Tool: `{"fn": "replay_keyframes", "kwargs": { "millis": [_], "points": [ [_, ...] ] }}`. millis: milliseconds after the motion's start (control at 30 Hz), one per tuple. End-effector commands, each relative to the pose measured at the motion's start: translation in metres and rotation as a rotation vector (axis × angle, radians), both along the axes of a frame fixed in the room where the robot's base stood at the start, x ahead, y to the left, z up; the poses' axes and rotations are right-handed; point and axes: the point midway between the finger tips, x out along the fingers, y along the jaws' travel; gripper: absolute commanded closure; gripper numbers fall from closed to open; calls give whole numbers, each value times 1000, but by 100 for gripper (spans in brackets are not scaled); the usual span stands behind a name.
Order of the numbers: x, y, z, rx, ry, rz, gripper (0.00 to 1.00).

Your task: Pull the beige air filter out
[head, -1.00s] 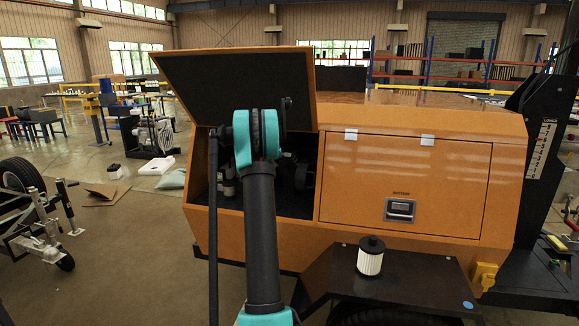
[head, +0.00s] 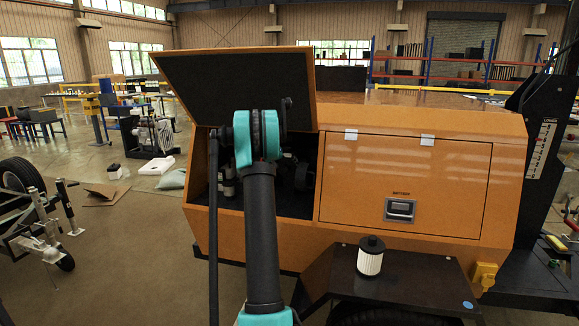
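My arm reaches up and into the open compartment (head: 310,150) of the orange machine (head: 420,185). My gripper is hidden behind the arm's teal and black joint, so I cannot see its fingers or what they touch. No beige filter shows clearly inside the dark compartment; some grey and metal parts (head: 228,180) show left of the arm. A white pleated filter with a black cap (head: 370,258) stands upright on the dark fender (head: 420,275) at the lower right, apart from my arm.
The raised hatch lid (head: 240,85) hangs over the compartment, close above my arm. A closed orange door (head: 410,180) with a latch (head: 399,210) is to the right. A trailer wheel (head: 20,175) and hitch stand at the left. Floor between is mostly clear.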

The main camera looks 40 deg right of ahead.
Motion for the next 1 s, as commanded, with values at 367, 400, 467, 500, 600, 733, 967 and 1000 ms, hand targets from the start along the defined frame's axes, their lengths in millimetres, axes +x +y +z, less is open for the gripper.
{"fn": "replay_keyframes", "kwargs": {
  "millis": [367,400,467,500,600,733,967,1000],
  "points": [
    [0,-1,0,-1,-1,0,54],
    [0,-1,0,-1,-1,0,54],
    [0,-1,0,-1,-2,0,54],
    [0,-1,0,-1,-2,0,54],
    [0,-1,0,-2,-2,0,54],
    [0,0,0,-2,-2,0,54],
    [-2,2,0,-1,-2,0,54],
    [-2,2,-1,-1,-1,0,54]
  ]
}}
